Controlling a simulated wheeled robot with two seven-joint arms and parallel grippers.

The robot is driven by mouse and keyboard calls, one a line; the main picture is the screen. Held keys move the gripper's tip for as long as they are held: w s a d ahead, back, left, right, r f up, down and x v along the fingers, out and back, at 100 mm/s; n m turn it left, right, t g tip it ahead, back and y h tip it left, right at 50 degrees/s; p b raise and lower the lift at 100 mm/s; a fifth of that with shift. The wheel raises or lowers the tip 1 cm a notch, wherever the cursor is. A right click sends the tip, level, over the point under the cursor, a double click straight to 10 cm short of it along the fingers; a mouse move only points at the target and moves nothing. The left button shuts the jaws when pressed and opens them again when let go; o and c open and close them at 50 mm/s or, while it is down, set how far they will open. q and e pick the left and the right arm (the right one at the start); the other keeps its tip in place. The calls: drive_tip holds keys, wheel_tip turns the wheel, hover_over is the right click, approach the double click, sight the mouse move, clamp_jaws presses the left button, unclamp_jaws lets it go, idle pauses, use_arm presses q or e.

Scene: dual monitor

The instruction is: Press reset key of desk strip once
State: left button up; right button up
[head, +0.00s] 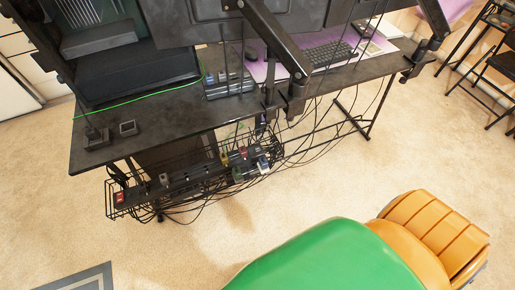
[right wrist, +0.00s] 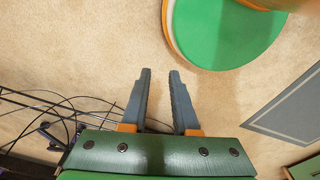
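A long black power strip (head: 190,179) lies in the wire basket under the desk's near edge. A small red switch (head: 119,197) shows at its left end. I cannot tell which of these carries the reset key, and no key label is readable. My right gripper (right wrist: 160,72) is open and empty above the carpet in the right wrist view, with dark basket wires to its left. My left gripper is in neither view.
The black desk (head: 160,112) holds a black computer case (head: 135,70), a keyboard (head: 328,53) and monitors on arms. The wire basket (head: 215,188) holds adapters, and loose cables hang below it. Black chairs (head: 500,62) stand at the right.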

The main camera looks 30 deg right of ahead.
clamp_jaws()
idle(1.4)
